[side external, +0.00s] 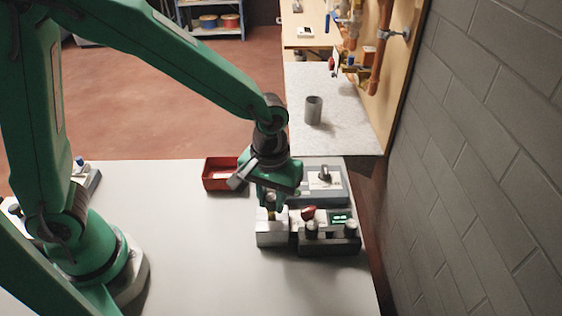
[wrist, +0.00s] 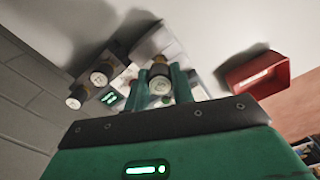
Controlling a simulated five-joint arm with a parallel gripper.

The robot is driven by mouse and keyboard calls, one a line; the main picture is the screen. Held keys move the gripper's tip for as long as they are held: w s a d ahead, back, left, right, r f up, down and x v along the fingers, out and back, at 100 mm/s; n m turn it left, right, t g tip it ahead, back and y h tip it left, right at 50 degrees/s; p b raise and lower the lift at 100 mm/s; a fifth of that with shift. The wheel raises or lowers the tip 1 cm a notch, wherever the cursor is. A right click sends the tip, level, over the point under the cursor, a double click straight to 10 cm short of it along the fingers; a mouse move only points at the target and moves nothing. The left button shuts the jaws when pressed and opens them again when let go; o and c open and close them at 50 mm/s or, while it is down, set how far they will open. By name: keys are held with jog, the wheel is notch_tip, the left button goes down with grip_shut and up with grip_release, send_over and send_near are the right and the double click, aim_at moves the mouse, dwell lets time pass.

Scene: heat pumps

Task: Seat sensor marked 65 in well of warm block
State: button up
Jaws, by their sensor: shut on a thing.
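My gripper (side external: 271,205) points down over a light grey block (side external: 272,238) at the near right of the bench. In the wrist view my gripper's fingers (wrist: 160,90) are shut on a round-capped sensor (wrist: 160,88). The mark on its cap is too small to read. I cannot tell whether its lower end is in the block's well or just above it. Two other capped sensors (wrist: 103,72) (wrist: 76,98) stand at the dark block (side external: 330,245) beside it. Which block is the warm one cannot be read.
A grey unit with a knob (side external: 325,188) stands farther back. A red bin (side external: 220,174) is to the back left. A grey cup (side external: 313,110) stands on the far counter. The bench's left middle is clear.

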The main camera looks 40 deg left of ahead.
aim_at(271, 197)
jog(key=shift+f, duration=1.25)
dwell(1.2)
jog(key=o, duration=1.1)
jog(key=shift+r, duration=3.85)
jog(key=shift+r, duration=0.1)
